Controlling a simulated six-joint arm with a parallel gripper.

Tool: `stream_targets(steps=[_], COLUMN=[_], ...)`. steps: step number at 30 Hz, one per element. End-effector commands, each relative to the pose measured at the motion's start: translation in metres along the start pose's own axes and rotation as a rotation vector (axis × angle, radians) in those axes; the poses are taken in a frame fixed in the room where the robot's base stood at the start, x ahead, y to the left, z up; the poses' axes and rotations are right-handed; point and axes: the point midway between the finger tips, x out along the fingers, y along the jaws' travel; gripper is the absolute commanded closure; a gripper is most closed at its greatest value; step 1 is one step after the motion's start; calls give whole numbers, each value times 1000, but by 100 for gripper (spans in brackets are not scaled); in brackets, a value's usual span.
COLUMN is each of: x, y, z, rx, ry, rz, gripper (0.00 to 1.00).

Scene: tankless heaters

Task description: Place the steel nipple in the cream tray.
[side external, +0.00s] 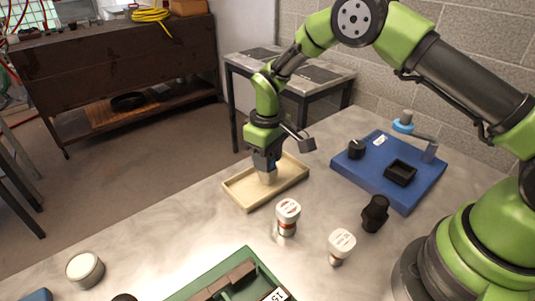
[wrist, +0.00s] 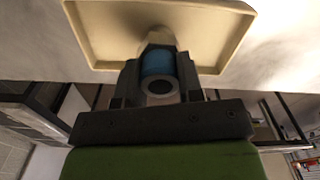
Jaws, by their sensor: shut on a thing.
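The cream tray (side external: 240,200) lies on the pale worktop, a shallow rectangle with a low rim. Its rim and floor also show at the top of the wrist view (wrist: 100,35). My gripper (side external: 265,167) points down over the tray, near its middle. In the wrist view my gripper (wrist: 158,80) is shut on the steel nipple (wrist: 160,87), a short tube with a dark round bore and a blue band. A pale lower part of the nipple shows below the fingers in the side view (side external: 268,178). I cannot tell whether it touches the tray floor.
A blue board (side external: 405,190) with black parts and a lever fitting lies right of the tray. Two white-capped fittings (side external: 288,212) (side external: 341,243) and a black fitting (side external: 375,213) stand in front. A green tray (side external: 190,292) and a round tin (side external: 85,268) are nearer.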

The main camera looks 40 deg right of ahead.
Motion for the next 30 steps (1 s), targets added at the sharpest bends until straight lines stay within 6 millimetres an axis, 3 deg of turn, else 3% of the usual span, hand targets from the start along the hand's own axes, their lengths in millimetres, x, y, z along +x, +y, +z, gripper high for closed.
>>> stream_targets(steps=[3, 4, 7, 17, 30], x=[2, 2, 2, -2, -78], y=[0, 0, 0, 0, 0], z=[0, 0, 0, 0, -1], rx=[0, 0, 0, 0, 1], ry=[1, 2, 2, 1, 5], rz=[0, 0, 0, 0, 0], gripper=[100, 59, 36, 36, 36])
